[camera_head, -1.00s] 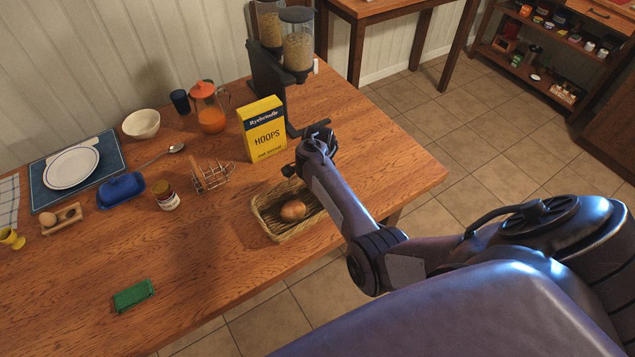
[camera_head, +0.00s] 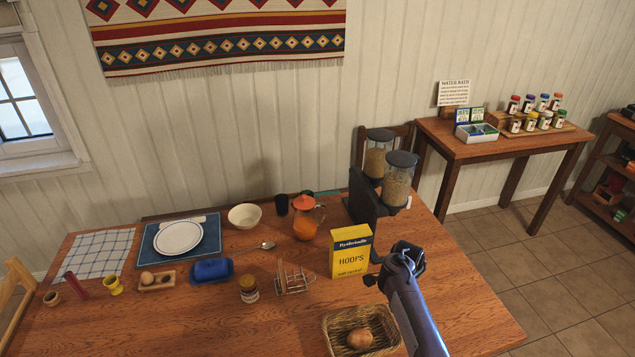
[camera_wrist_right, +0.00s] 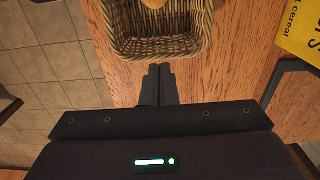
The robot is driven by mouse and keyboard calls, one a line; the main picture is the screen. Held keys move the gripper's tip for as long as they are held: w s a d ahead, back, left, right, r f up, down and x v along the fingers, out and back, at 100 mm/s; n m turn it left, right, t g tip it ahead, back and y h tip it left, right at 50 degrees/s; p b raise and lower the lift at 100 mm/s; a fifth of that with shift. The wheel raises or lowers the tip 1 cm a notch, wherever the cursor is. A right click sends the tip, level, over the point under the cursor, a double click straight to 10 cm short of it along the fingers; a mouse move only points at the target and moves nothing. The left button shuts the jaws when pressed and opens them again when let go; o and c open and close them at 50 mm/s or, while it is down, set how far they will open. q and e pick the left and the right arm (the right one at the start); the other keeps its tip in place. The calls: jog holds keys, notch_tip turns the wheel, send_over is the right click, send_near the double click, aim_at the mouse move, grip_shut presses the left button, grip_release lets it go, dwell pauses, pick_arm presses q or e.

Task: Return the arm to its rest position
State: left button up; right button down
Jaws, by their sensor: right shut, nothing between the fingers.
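My right arm reaches up from the bottom right in the head view. Its gripper (camera_head: 379,281) is above the table's right part, just right of the yellow cereal box (camera_head: 350,254) and above the wicker basket (camera_head: 335,322). In the right wrist view the gripper (camera_wrist_right: 159,70) has its two fingers together with nothing between them. The basket (camera_wrist_right: 117,45) lies just beyond the fingertips there, with a brown roll (camera_head: 360,339) in it. The left gripper is not in view.
The wooden table (camera_head: 190,325) has clear room at its front. A wire toast rack (camera_head: 293,280), a jar (camera_head: 249,290), a juice jug (camera_head: 305,222) and a cereal dispenser (camera_head: 372,200) stand behind. A side table (camera_head: 500,150) is at the back right.

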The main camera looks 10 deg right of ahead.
jog(key=shift+s, duration=0.1)
jog(key=s+a+r+n+t, duration=0.2)
jog(key=s+a+r+n, duration=0.5)
jog(key=s+r+n, duration=0.3)
jog(key=s+a+r+n+t, duration=0.2)
jog(key=s+a+r+n, duration=0.5)
jog(key=s+n, duration=0.45)
jog(key=s+f+m+g+b, duration=0.25)
jog(key=f+b, duration=0.55)
jog(key=f, duration=3)
jog(key=s+d+f+b, duration=0.1)
jog(key=s+f+b, duration=0.2)
jog(key=s+f, duration=0.7)
jog(key=s+d+f+n+b, duration=0.1)
jog(key=s+d+f+b, duration=0.1)
jog(key=s+f, duration=0.8)
notch_tip(320, 180, down, 4)
jog(key=shift+d+f+b, duration=0.1)
jog(key=shift+d+b, duration=0.2)
jog(key=shift+b, duration=0.35)
